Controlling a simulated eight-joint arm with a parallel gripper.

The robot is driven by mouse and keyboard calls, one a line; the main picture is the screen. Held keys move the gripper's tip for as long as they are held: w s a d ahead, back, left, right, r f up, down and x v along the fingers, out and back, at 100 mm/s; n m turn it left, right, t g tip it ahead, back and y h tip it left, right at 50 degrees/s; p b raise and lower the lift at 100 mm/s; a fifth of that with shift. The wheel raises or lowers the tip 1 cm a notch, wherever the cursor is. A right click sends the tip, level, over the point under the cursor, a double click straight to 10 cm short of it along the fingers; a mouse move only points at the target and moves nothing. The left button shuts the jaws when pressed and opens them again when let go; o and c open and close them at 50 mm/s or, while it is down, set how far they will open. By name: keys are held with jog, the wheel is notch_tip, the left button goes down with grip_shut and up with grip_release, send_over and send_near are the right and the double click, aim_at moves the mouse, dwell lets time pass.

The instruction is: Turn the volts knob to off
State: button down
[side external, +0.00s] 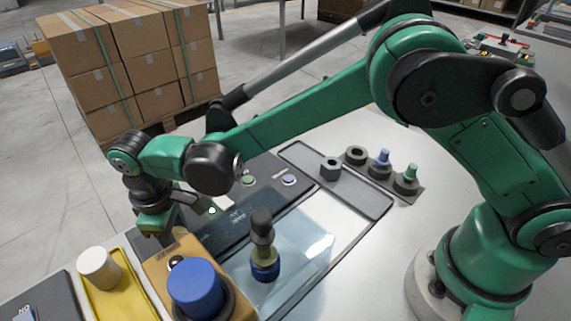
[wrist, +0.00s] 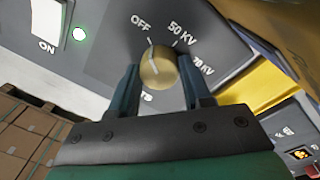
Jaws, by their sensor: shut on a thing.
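In the wrist view the volts knob (wrist: 157,67) is a round gold knob on a dark grey panel (wrist: 110,58). The panel is marked OFF, 50 KV and 70 KV, and the end of a word, "TS", shows beside a finger. A pale line shows on the knob's face, but I cannot tell surely which mark it points at. My gripper (wrist: 160,75) has one finger on each side of the knob and is shut on it. In the side external view my gripper (side external: 158,228) reaches down at the left, and the knob is hidden there.
A white ON switch (wrist: 48,18) and a lit green lamp (wrist: 80,34) are close by. An orange box with a big blue knob (side external: 195,290), a yellow tray with a white cylinder (side external: 99,267), and a clear hood (side external: 305,258) crowd the table. Stacked cartons (side external: 128,60) stand behind.

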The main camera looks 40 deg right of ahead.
aim_at(176, 236)
jog(key=shift+n, duration=0.4)
jog(key=shift+c, duration=1.9)
grip_release()
jog(key=shift+s+a+r, duration=0.1)
jog(key=shift+s+r, duration=0.05)
jog(key=shift+r, duration=2.7)
